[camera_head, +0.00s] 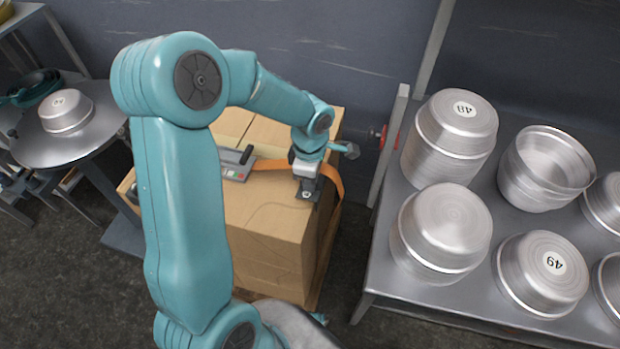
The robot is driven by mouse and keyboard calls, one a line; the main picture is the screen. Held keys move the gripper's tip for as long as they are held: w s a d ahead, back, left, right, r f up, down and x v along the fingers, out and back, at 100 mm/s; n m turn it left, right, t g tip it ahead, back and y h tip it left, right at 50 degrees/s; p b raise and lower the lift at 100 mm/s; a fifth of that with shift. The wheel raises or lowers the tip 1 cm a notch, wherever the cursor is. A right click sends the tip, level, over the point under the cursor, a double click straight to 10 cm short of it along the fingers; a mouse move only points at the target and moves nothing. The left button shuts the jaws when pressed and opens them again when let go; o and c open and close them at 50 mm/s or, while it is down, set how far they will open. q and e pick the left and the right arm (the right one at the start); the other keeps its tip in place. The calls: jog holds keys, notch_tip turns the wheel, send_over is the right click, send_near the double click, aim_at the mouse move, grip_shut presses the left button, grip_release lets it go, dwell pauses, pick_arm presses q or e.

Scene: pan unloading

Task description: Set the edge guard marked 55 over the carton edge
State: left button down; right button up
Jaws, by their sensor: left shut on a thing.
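A brown carton (262,212) stands left of the middle, with an orange strap (270,165) running across its top and down over its right edge. My left gripper (306,181) is at that right top edge, beside the strap. It is shut on a small dark edge guard (307,194) with a small pale mark, too small to read as a number. I cannot tell whether the guard touches the carton. My arm hides part of the carton's left side. My right gripper is not in view.
A grey strapping tool (237,164) with a black handle lies on the carton top. A metal table (376,283) with stacked pans (450,137) stands close on the right. A round metal stand (42,147) bearing a pan (66,111) is at left. Open floor (80,290) lies at lower left.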

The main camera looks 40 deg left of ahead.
pick_arm(q)
jog(key=c, duration=1.2)
grip_release()
notch_tip(320, 180, up, 16)
jog(key=shift+r+p, duration=0.15)
jog(key=shift+p, duration=0.8)
jog(key=shift+s, duration=0.1)
